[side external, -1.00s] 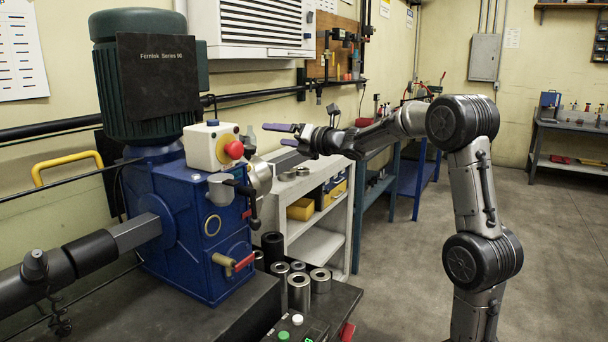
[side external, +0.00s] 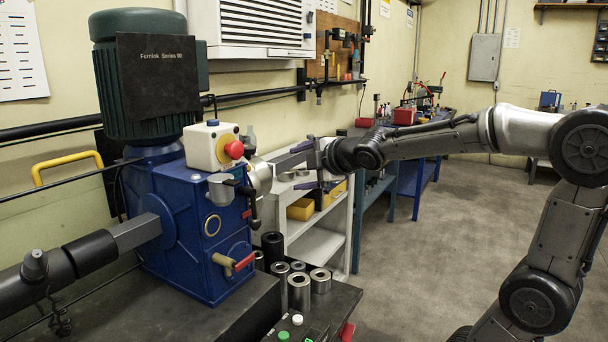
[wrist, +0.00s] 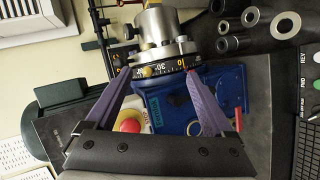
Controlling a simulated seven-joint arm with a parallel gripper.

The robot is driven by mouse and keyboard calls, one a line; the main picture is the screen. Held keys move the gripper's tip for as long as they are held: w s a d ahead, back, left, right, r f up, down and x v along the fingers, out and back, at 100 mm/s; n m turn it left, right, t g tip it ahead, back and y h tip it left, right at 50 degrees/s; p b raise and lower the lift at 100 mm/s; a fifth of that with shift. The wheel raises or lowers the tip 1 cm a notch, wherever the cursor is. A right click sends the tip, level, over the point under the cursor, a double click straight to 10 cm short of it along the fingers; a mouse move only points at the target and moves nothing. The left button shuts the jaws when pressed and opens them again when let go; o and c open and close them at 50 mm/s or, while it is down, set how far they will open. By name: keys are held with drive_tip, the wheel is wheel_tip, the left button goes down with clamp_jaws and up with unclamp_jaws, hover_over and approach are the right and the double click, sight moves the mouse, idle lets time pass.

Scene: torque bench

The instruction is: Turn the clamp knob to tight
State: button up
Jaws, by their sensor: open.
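A numbered black dial ring (wrist: 165,65) on a silver cylinder (wrist: 157,27) lies just beyond my fingertips in the wrist view. The silver round part (side external: 260,177) shows on the right side of the blue machine (side external: 205,235) in the side view. No label shows which part is the clamp knob. My gripper (side external: 297,167) is open and right of the silver part, its purple fingers pointing left. In the wrist view my gripper (wrist: 158,73) has one fingertip near each side of the ring, with nothing held. Contact cannot be told.
A red button on a yellow and white box (side external: 234,149), a black lever (side external: 253,210) and a red-handled lever (side external: 243,262) are on the machine. Metal sleeves (side external: 299,291) stand below on the bench. A white shelf (side external: 315,236) stands behind. Open floor lies to the right.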

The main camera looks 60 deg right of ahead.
drive_tip(key=shift+s+a+f+m+g, duration=0.3)
drive_tip(key=shift+s+a+f+m, duration=0.2)
drive_tip(key=shift+s, duration=0.2)
drive_tip(key=m+t+y, duration=0.6)
drive_tip(key=m+y, duration=0.2)
drive_tip(key=y, duration=0.1)
approach(255, 150)
drive_tip(key=x, duration=1)
drive_tip(key=shift+w, duration=0.3)
drive_tip(key=shift+c, duration=0.3)
